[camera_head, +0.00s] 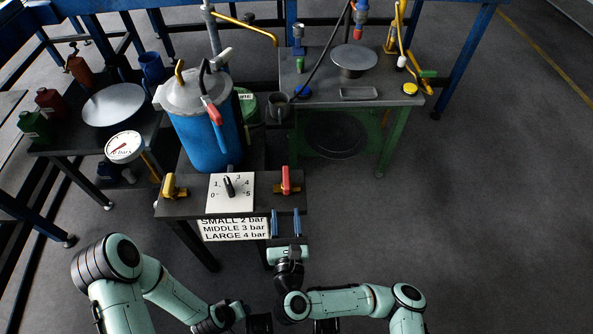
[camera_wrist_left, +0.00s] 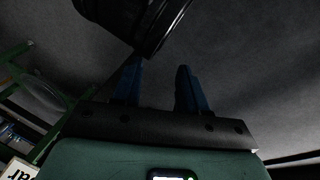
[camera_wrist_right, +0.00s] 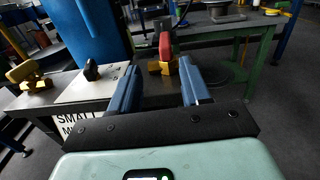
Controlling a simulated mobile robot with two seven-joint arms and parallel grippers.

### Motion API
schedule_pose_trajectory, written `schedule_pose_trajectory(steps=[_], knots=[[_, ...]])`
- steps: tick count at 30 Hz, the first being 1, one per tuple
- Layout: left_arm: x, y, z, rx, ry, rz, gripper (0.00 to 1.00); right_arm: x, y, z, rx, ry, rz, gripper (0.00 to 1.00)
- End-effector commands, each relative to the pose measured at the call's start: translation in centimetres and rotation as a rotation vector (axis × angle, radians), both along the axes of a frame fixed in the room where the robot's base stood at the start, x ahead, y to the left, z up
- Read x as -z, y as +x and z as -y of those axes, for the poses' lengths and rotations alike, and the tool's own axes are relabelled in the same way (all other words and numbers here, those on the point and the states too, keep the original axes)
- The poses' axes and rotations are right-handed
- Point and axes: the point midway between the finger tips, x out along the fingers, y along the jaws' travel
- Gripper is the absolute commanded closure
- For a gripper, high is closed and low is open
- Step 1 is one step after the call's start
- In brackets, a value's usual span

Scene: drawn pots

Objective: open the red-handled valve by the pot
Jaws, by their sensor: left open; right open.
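The red-handled valve (camera_head: 285,181) stands at the right end of the pot's table, its red handle upright on a yellow body. The blue pot (camera_head: 203,125) with a grey lid is behind it. My right gripper (camera_head: 285,214) is open and empty just in front of the valve, fingers pointing at it. In the right wrist view the valve (camera_wrist_right: 165,52) shows beyond and between the fingertips, apart from them. My left gripper (camera_wrist_left: 160,80) is open and empty; its view shows floor and a dark arm part, and the valve is out of that view.
Left of the valve are a white dial plate (camera_head: 230,200) with a black pointer and a yellow-handled valve (camera_head: 172,187). Another red lever (camera_head: 213,110) hangs on the pot's front. A green-legged table (camera_head: 385,125) stands right; the floor in front of it is clear.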

Motion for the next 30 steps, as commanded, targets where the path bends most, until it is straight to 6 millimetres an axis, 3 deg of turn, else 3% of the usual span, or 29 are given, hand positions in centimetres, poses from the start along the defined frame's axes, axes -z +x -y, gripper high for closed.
schedule_pose_trajectory(steps=[7, 13, 21, 30], knots=[[0.6, 0.7, -0.4, -0.008, 0.009, 0.017, 0.57, 0.1, 2.1, 0.7, 0.03, 0.027, -0.002, 0.53], [1.5, 2.0, -1.1, -0.021, 0.026, 0.05, 0.57, 0.2, 6.3, 0.7, 0.03, 0.024, -0.002, 0.53], [3.6, 0.1, -1.5, -0.025, 0.025, -0.015, 0.57, 0.2, 11.4, 0.6, 0.027, 0.025, -0.003, 0.53], [4.4, -1.0, -1.6, -0.026, 0.024, -0.051, 0.57, 0.1, 13.6, 0.6, 0.025, 0.025, -0.003, 0.53]])
